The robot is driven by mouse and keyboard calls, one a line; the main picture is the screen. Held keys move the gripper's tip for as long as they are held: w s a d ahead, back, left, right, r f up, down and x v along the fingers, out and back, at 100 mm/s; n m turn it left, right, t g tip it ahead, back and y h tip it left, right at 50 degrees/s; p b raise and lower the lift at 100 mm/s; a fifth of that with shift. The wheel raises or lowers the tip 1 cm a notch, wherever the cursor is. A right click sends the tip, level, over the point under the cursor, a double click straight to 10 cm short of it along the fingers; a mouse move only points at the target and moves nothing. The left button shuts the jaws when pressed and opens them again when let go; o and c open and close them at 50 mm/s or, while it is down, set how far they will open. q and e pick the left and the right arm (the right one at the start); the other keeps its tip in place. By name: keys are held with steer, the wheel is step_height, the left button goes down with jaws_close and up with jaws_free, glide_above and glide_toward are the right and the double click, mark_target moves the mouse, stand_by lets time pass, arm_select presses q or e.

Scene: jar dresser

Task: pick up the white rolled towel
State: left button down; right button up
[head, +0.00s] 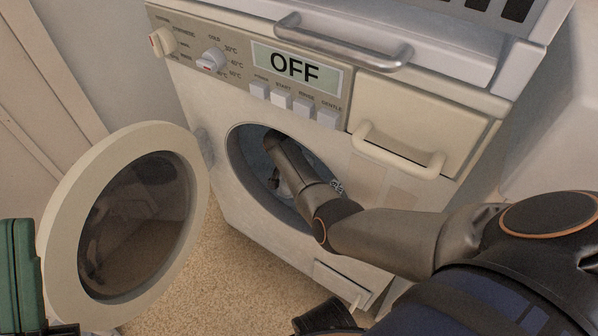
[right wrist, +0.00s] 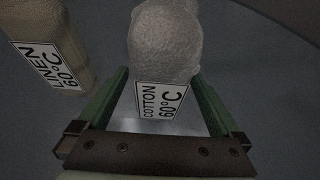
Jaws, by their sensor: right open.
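The white rolled towel (right wrist: 168,45) lies in the washer drum, with a label reading COTTON 60°C on its near end. My right gripper (right wrist: 160,85) is open in the right wrist view, its green fingers on either side of the labelled end. I cannot tell whether they touch it. In the head view my right arm reaches through the round door opening, and its gripper is hidden inside. My left gripper (head: 20,275) shows only as a green part at the left edge, so its opening cannot be judged.
A beige rolled towel (right wrist: 50,45) labelled LINEN 60°C lies left of the white one. The washer (head: 225,105) display reads OFF. Its round door (head: 60,220) stands open to the left. The drum opening's rim (head: 232,150) surrounds my right forearm. Carpeted floor (head: 215,290) lies below.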

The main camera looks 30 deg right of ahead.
steer(key=c, duration=1.3)
steer(key=shift+o, duration=0.2)
